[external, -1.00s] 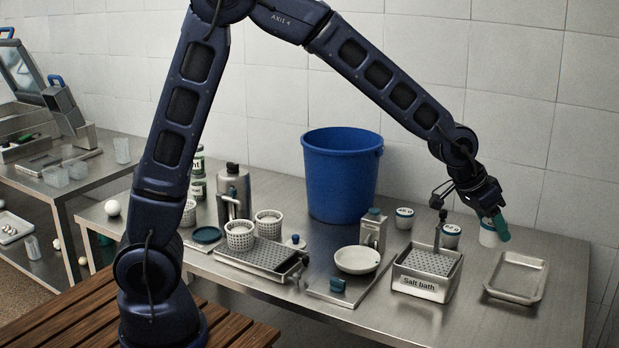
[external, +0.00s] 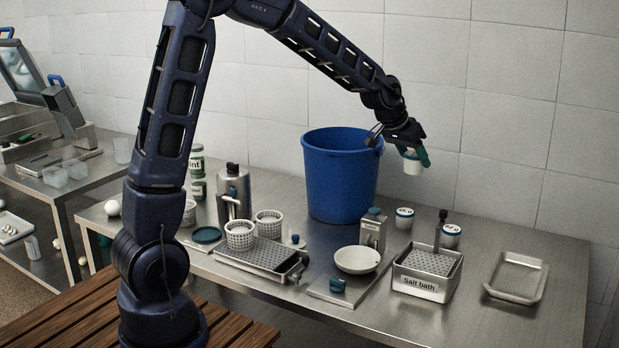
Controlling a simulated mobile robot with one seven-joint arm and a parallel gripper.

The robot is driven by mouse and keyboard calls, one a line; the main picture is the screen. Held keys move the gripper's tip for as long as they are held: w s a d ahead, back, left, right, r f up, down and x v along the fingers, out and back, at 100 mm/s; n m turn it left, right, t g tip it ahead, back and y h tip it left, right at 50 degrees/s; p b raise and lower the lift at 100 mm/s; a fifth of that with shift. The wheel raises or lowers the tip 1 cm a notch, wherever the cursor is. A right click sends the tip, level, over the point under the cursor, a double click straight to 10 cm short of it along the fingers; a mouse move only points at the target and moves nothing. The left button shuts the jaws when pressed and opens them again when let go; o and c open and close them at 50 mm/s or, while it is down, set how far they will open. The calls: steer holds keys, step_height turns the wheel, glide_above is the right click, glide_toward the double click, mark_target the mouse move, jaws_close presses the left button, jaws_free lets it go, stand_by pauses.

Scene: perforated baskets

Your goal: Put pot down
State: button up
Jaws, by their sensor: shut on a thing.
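My gripper (external: 409,150) is shut on a small white pot (external: 412,163) with a dark blue band near its top. It holds the pot in the air, just right of the blue bucket's (external: 340,178) rim and well above the steel table (external: 470,310). The pot looks about upright. Two similar pots stand on the table below, one (external: 404,219) behind the dispenser and one (external: 451,236) behind the salt bath.
The salt bath (external: 424,285) stands at the front right, with an empty metal tray (external: 516,278) to its right. A scale with a white dish (external: 357,260), a metal dispenser (external: 373,231) and perforated baskets (external: 240,236) fill the middle. The back right of the table is clear.

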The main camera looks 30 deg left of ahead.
steer(key=w+a+r+n+y, duration=0.1)
steer(key=w+a, duration=0.1)
steer(key=a, duration=0.9)
steer(key=w+a+r+n+t, duration=0.1)
steer(key=w+a+r+n, duration=0.15)
steer(key=a, duration=0.85)
steer(key=w+a+r+n+y, duration=0.1)
steer(key=w+a, duration=0.2)
steer(key=a, duration=0.8)
step_height(320, 180, up, 4)
steer(key=r, duration=0.1)
glide_above(332, 236)
steer(key=s, duration=0.3)
steer(key=shift+n+y, duration=0.3)
steer(key=shift+n, duration=0.05)
steer(key=f, duration=3.3)
steer(key=shift+w+a, duration=0.15)
steer(key=shift+a, duration=0.2)
steer(key=shift+f, duration=0.1)
steer(key=o, duration=1)
